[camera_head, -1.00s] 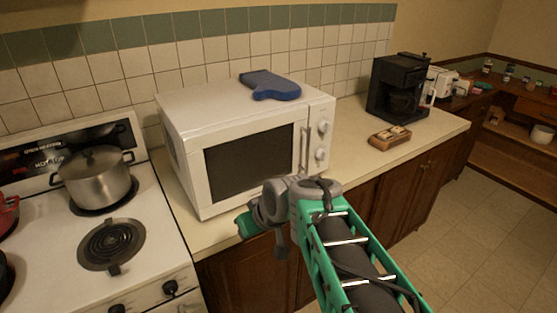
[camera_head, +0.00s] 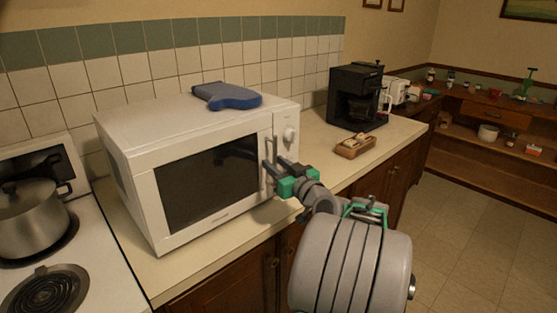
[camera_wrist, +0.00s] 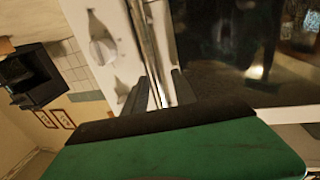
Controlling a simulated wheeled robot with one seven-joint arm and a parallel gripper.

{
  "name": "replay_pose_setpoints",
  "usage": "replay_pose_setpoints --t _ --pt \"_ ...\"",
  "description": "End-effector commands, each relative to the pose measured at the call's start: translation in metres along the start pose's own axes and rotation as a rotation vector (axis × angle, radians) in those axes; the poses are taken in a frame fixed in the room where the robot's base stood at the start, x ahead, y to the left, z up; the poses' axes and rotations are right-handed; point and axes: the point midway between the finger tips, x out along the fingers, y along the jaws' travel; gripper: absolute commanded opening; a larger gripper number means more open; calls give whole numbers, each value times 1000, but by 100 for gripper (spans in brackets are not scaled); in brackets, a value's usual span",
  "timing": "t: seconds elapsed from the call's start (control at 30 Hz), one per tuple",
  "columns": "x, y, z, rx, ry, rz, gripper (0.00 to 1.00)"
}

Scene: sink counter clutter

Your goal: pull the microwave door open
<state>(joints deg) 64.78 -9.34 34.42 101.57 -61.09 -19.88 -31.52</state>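The white microwave (camera_head: 125,135) stands on the counter with its dark-windowed door (camera_head: 205,180) shut. Its upright handle (camera_head: 269,165) is at the door's right edge, beside the control knobs (camera_head: 289,134). My gripper (camera_head: 275,166) is at the handle, its two dark fingers apart and pointing at the microwave front. In the wrist view the metal handle (camera_wrist: 148,45) runs down between the fingertips (camera_wrist: 160,88), with a finger on each side. A small gap seems to show, so the fingers do not look closed on it. The handle's lower part is hidden behind my gripper.
A black coffee maker (camera_head: 356,98) and a small wooden tray (camera_head: 356,146) stand on the counter to the right. A steel pot (camera_head: 30,222) sits on the stove at left. Open floor (camera_head: 470,240) lies right.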

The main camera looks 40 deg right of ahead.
Motion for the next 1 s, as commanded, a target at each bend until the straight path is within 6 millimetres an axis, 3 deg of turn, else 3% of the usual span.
replay_pose_setpoints --t 0.1,0.33,0.73,1.0 --pt "9 1 0 0 -1 2 32" --pt "9 2 1 0 -1 5 32" --pt "9 3 1 0 -1 6 0" --pt "9 3 1 0 -1 5 0"
